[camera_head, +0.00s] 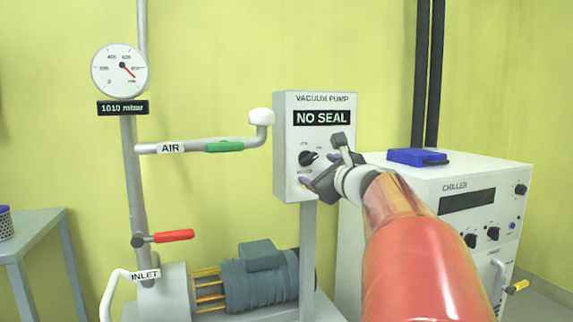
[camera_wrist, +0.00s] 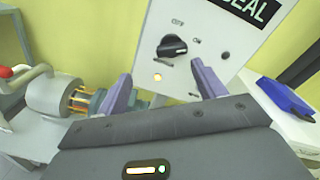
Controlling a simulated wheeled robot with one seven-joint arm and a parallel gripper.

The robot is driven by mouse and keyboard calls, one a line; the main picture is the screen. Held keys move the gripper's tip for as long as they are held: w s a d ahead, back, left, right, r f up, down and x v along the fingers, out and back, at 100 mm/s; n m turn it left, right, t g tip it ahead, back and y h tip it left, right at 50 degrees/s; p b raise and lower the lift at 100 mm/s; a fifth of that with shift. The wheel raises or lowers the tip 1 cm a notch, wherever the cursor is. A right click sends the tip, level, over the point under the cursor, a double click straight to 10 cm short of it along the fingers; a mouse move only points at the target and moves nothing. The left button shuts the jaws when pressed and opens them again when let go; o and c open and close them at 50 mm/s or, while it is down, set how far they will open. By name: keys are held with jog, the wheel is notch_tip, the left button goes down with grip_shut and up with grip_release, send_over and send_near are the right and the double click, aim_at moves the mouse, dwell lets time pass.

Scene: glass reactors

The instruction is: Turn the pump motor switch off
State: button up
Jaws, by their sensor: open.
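The vacuum pump box (camera_head: 315,173) is a light grey panel with a display reading "NO SEAL". Its black rotary switch knob (camera_head: 309,157) sits below the display, with OFF and ON marks near it. My gripper (camera_head: 323,163) is open in front of the panel, close to the knob's right side in the head view. In the wrist view its two purple fingertips (camera_wrist: 161,75) are apart with nothing between them.
The pump motor (camera_head: 262,280) stands below the box at left. A pipe with a green AIR handle (camera_head: 224,145), a red INLET handle (camera_head: 174,236) and a gauge (camera_head: 120,71) reading 1010 mbar are left. A white chiller (camera_head: 455,205) with a blue item (camera_head: 417,157) stands right.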

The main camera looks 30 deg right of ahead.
aim_at(311, 161)
jog(key=shift+m+h, duration=0.4)
jog(key=shift+m, duration=0.1)
jog(key=x, duration=0.2)
jog(key=d+x, duration=0.1)
jog(key=x, duration=0.2)
jog(key=r+p+x, duration=0.1)
jog(key=x, duration=0.1)
jog(key=shift+w+d, duration=0.2)
jog(key=shift+d, duration=0.05)
jog(key=c, duration=1)
